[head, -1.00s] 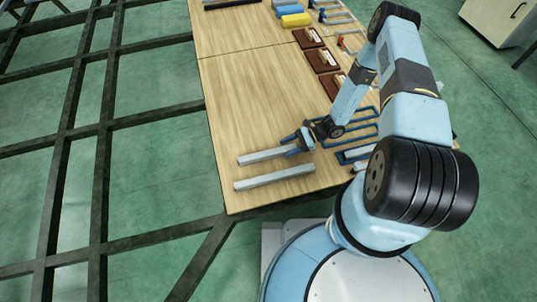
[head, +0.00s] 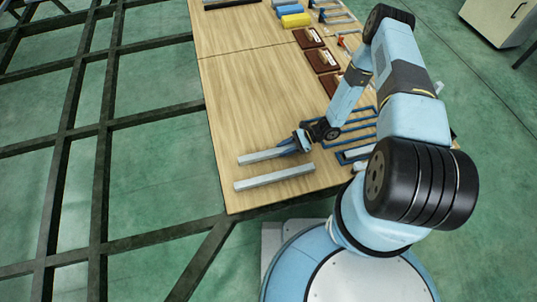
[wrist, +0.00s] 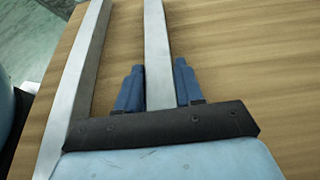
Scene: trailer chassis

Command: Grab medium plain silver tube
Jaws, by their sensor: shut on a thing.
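Two plain silver square tubes lie side by side near the table's front left corner. My gripper (head: 290,147) is at the right part of the farther silver tube (head: 258,157). In the wrist view, this tube (wrist: 156,45) runs between my two blue fingers (wrist: 158,86), which are shut on it. The tube looks to be lying on the wood. The nearer silver tube (head: 273,178) lies apart from my fingers and shows along the left of the wrist view (wrist: 81,70). My gripper's body hides the near end of the held tube.
The wooden table (head: 235,85) is clear beyond the tubes. Blue frames (head: 358,128) lie to the right of my gripper, under my arm. Brown blocks (head: 322,60) and a yellow piece (head: 296,20) sit farther back. A dark metal chassis (head: 105,130) stands left.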

